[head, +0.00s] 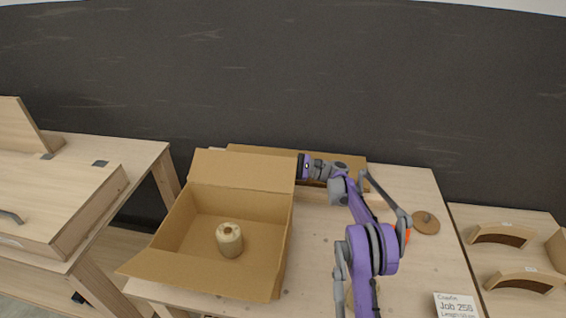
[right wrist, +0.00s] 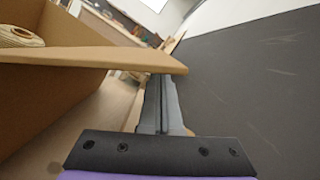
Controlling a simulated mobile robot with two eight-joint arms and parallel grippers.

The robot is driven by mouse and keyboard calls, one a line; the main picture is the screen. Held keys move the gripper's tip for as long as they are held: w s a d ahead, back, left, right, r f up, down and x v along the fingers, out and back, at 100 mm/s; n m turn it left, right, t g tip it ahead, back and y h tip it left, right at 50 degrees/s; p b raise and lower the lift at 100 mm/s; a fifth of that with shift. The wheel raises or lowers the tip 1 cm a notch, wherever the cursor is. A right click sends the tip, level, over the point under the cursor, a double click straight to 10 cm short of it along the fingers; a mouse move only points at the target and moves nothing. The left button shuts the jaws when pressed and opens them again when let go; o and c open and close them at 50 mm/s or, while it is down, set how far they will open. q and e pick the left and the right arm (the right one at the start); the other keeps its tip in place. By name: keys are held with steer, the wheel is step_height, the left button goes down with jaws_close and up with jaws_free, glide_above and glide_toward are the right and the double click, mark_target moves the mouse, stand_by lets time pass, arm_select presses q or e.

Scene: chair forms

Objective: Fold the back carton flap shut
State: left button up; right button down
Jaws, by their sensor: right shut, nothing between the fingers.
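The open brown carton (head: 284,240) stands on the table with a pale spool (head: 229,239) inside. Its back flap (head: 243,169) stands up and leans back from the rear rim; the front flap (head: 200,272) hangs outward. My right gripper (head: 302,167) is at the flap's right end, its fingertips hidden behind the flap in the head view. In the right wrist view the fingers (right wrist: 161,105) are together and empty, partly behind the flap's edge (right wrist: 120,59); I cannot tell if they touch it. The spool (right wrist: 20,37) also shows there. My left gripper is not in view.
A long brown cardboard piece (head: 340,163) lies behind the carton. A round wooden disc with a knob (head: 426,222) and a white label card (head: 456,305) are on the right. A wooden desk (head: 60,200) stands left, curved wooden forms (head: 505,235) far right. A dark wall closes the back.

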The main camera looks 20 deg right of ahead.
mark_target(261, 159)
steer(key=shift+x, duration=1.7)
steer(key=shift+a+r, duration=0.1)
